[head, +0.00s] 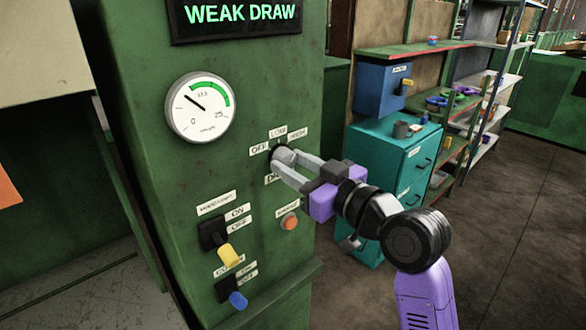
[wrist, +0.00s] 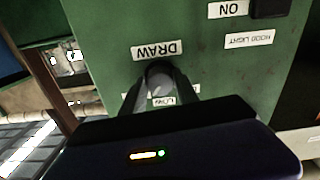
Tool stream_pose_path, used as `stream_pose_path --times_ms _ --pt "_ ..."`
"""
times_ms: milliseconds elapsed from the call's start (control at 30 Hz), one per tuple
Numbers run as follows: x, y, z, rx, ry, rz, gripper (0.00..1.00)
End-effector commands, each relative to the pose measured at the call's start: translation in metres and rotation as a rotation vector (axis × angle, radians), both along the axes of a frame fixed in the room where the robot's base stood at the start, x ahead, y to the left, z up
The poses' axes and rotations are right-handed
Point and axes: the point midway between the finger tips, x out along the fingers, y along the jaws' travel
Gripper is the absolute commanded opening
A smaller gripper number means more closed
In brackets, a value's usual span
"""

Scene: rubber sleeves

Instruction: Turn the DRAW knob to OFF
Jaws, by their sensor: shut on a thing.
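The DRAW knob (head: 277,156) is on the front of a green cabinet, with labels OFF, LOW and HIGH around its top and a partly hidden DRAW label below. My gripper (head: 284,158) is shut on the knob, its grey fingers on either side of it. In the wrist view, the knob (wrist: 160,78) sits between the fingertips, with the DRAW label (wrist: 157,50) upside down beside it. The fingers hide most of the knob, so I cannot tell which label it points to. The OFF label (head: 259,150) is left of the knob.
Above are a round gauge (head: 201,107) and a lit WEAK DRAW display (head: 242,13). Below are a yellow-handled switch (head: 228,255), a blue-handled switch (head: 238,299) and an orange button (head: 289,222). A teal cabinet (head: 390,180) and shelves stand to the right; open floor lies in front.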

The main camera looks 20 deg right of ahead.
Motion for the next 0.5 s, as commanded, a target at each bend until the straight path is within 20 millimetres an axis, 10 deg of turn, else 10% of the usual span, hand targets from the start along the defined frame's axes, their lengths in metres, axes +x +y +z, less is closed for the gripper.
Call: stream_pose_path --times_ms 500 --pt "0.0003 -0.0004 -0.0040 -0.425 -0.142 0.001 0.00"
